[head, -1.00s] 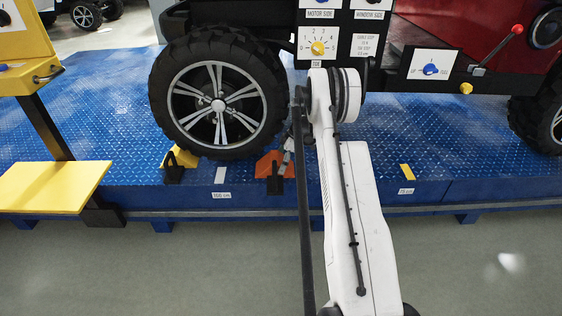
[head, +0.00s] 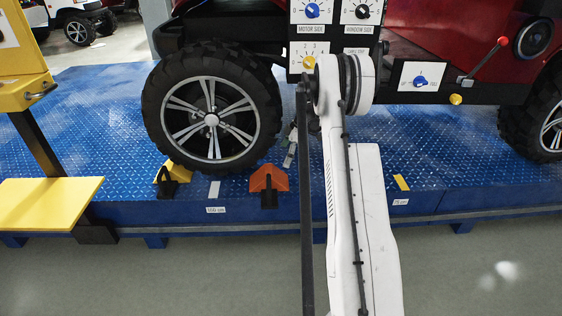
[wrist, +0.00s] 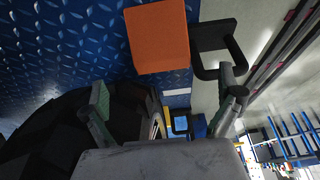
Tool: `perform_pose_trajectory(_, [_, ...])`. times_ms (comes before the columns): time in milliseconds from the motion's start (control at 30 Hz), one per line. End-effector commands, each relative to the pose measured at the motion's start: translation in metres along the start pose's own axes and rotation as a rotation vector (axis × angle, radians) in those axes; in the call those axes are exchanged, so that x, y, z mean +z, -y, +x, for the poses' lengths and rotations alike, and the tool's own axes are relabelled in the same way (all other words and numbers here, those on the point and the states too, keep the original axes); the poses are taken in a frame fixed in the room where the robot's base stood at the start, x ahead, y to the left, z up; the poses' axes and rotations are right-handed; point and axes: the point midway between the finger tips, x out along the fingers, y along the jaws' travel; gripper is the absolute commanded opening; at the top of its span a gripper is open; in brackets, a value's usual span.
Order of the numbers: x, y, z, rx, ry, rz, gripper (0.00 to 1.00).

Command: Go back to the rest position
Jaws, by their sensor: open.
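My gripper (head: 290,157) hangs low over the blue platform, just right of the orange wheel chock (head: 268,179), and is partly hidden by my arm. In the wrist view its two fingers (wrist: 168,98) are spread apart with nothing held between them. The orange chock (wrist: 158,38) lies beyond the fingertips there, with its black handle (wrist: 215,45) beside it. In the head view the chock sits on the platform edge, a little right of the front tire (head: 211,119).
A yellow chock (head: 176,172) sits at the tire's left. The blue platform (head: 90,130) carries the vehicle, with a knob panel (head: 335,12) and a red-tipped lever (head: 487,57) above. A yellow stand (head: 50,200) is at left. The grey floor in front is clear.

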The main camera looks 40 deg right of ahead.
Motion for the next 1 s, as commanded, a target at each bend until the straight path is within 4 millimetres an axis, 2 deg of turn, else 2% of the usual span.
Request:
perform_pose_trajectory(367, [-0.001,0.001,-0.009,0.002,0.004,0.009,1.0])
perform_pose_trajectory(467, [-0.004,0.005,-0.022,0.014,0.026,0.05,1.0])
perform_pose_trajectory(633, [-0.014,0.02,-0.066,0.063,0.093,0.191,1.0])
perform_pose_trajectory(767, [-0.035,0.036,-0.095,0.105,0.131,0.285,1.0])
perform_pose_trajectory(1000, [-0.101,0.077,-0.132,0.161,0.147,0.363,1.0])
